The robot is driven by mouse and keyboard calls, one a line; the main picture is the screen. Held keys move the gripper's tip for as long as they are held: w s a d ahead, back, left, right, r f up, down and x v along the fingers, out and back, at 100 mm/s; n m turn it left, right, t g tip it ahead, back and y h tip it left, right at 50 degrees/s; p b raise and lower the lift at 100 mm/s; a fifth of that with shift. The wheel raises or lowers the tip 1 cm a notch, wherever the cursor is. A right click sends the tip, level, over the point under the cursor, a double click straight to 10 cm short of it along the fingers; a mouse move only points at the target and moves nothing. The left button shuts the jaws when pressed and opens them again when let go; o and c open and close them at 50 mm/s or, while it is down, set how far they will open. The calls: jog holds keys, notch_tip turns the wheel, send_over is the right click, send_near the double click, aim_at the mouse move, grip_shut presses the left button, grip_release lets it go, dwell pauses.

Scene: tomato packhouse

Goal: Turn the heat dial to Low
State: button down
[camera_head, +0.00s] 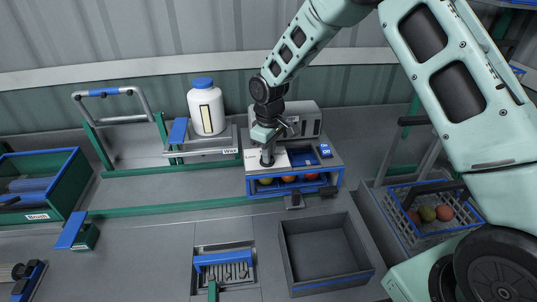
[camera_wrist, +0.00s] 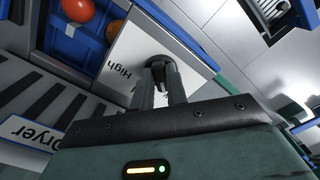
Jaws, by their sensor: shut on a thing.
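The dryer (camera_head: 302,120) is a grey box at the back of the bench, with a blue-framed compartment of tomatoes (camera_head: 290,180) below it. My gripper (camera_head: 267,158) points down at the left end of the dryer's front ledge. In the wrist view, my gripper (camera_wrist: 166,85) is shut on the dark heat dial (camera_wrist: 158,64), which stands on a white label plate (camera_wrist: 127,68). The word "High" shows on the plate to the left of the dial. Other lettering beside the fingers is mostly covered, so the dial's setting cannot be read.
A blue switch (camera_head: 325,151) marked "Off" sits right of the dial. A white bottle with a blue cap (camera_head: 206,107) stands on the wax stand to the left. An empty grey tray (camera_head: 370,272) lies in front. A crate of tomatoes (camera_head: 465,225) is at right.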

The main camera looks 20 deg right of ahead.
jog(key=shift+w+n, duration=0.1)
jog(key=shift+n, duration=0.8)
jog(key=c, duration=1.4)
grip_release()
jog(key=shift+r, duration=0.15)
notch_tip(320, 180, up, 17)
jog(key=b, duration=0.4)
jog(key=shift+r, duration=0.1)
